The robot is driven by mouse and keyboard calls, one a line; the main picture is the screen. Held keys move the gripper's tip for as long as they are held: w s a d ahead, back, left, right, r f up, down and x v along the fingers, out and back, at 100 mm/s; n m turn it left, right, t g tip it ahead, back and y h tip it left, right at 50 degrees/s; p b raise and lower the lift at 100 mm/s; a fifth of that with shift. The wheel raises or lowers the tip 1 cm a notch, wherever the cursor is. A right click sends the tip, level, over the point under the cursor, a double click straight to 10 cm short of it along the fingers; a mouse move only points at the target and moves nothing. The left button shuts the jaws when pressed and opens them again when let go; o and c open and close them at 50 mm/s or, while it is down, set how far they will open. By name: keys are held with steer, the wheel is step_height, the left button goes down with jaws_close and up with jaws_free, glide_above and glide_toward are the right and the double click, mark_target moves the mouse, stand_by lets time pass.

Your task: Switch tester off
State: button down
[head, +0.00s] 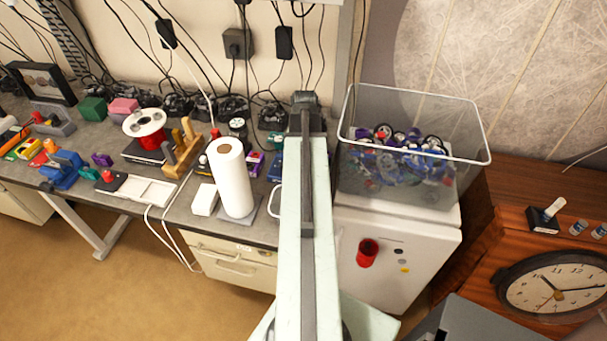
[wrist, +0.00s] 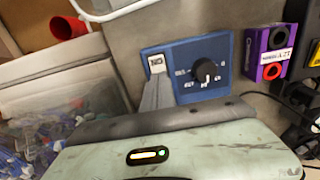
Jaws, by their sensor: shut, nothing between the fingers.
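The tester is a blue box with a pale rocker switch and a black round dial. It lies on the grey bench top in the wrist view (wrist: 187,66). In the head view a blue part of it (head: 276,167) shows just left of my arm, which covers the rest. The pale switch (wrist: 156,63) is at the tester's left end; its marking is too small to read. My gripper (wrist: 156,84) is shut and empty, its grey fingertips right at the near edge of the switch. I cannot tell whether they touch it. The gripper is hidden in the head view.
A purple box with red and black sockets (wrist: 273,54) stands right of the tester in the wrist view. A paper roll (head: 233,180) stands left. Cables and chargers line the wall.

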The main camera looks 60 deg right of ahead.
steer(key=shift+f+b, duration=0.45)
steer(key=shift+f, duration=0.05)
steer(key=shift+r, duration=0.1)
step_height(320, 180, up, 7)
steer(key=p, duration=0.7)
stand_by(0.4)
